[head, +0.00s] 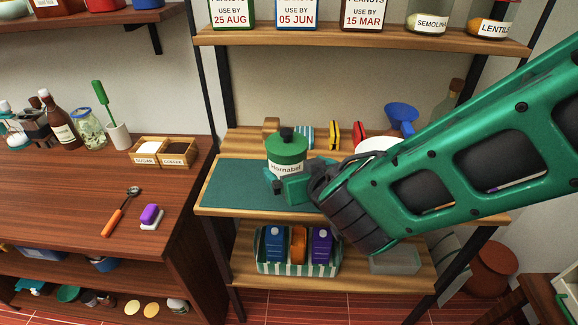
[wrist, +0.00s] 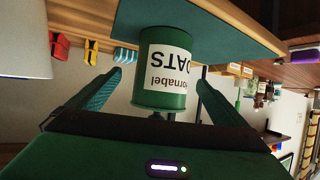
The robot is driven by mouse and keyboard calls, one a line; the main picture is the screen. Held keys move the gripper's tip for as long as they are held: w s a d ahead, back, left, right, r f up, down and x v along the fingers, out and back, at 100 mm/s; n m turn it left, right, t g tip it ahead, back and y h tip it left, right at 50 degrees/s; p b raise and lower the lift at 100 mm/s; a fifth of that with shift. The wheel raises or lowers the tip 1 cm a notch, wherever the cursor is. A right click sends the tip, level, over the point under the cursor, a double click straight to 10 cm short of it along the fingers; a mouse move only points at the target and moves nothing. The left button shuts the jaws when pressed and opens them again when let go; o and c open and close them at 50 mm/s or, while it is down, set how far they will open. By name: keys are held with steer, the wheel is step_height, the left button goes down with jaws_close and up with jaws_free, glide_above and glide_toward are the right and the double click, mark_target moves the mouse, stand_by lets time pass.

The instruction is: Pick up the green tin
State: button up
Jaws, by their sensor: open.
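The green tin (head: 287,148) has a white label reading "Hornabel" and a dark knob on its lid. It stands upright on the dark green mat (head: 228,184) on the shelf. My gripper (head: 288,186) is at the tin's lower front in the head view and hides part of its base. In the wrist view, which is upside down, the tin (wrist: 164,88) shows between the two spread fingers of my gripper (wrist: 159,76), with "OATS" on its label. Gaps show between the tin and both fingers. My gripper is open and empty.
Behind the tin stand a yellow item (head: 333,135), a red item (head: 358,134) and a blue funnel (head: 401,117). A striped basket (head: 297,267) with bottles is on the shelf below. The mat's left part is clear. A shelf with packages (head: 297,14) hangs above.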

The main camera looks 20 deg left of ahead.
steer(key=shift+w+a+f, duration=0.3)
steer(key=shift+w, duration=0.3)
steer(key=shift+a+x, duration=0.2)
steer(key=shift+x, duration=2.4)
steer(key=shift+s, duration=0.15)
steer(key=c, duration=1.5)
steer(key=shift+r, duration=0.1)
